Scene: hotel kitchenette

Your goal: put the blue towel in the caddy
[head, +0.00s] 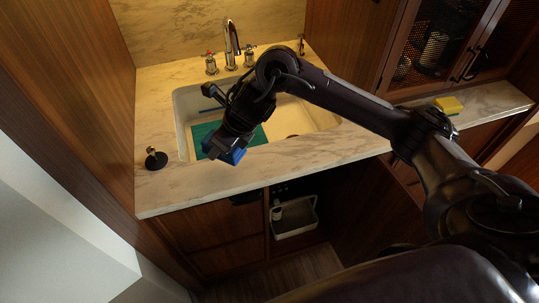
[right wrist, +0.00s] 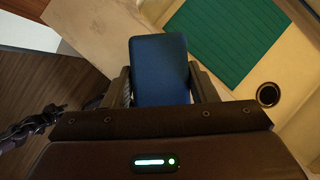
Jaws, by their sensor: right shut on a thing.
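My right gripper (right wrist: 160,88) is shut on the blue towel (right wrist: 159,68), a small folded blue block between its two fingers in the right wrist view. In the head view the towel (head: 238,156) shows below the gripper (head: 226,150), above the sink's front edge. The caddy (head: 296,219), a pale open bin, sits in the open cabinet below the counter, lower and to the right of the gripper. A whitish bottle-like item (head: 277,210) stands at its left end. My left gripper is not in view.
The sink (head: 310,117) holds a green mat (head: 205,135). A dark stopper-like object (head: 155,159) stands on the counter's left. A faucet (head: 231,38) rises behind the sink. A yellow sponge (head: 448,105) lies on the right counter. The counter's front edge (head: 265,180) overhangs the open cabinet.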

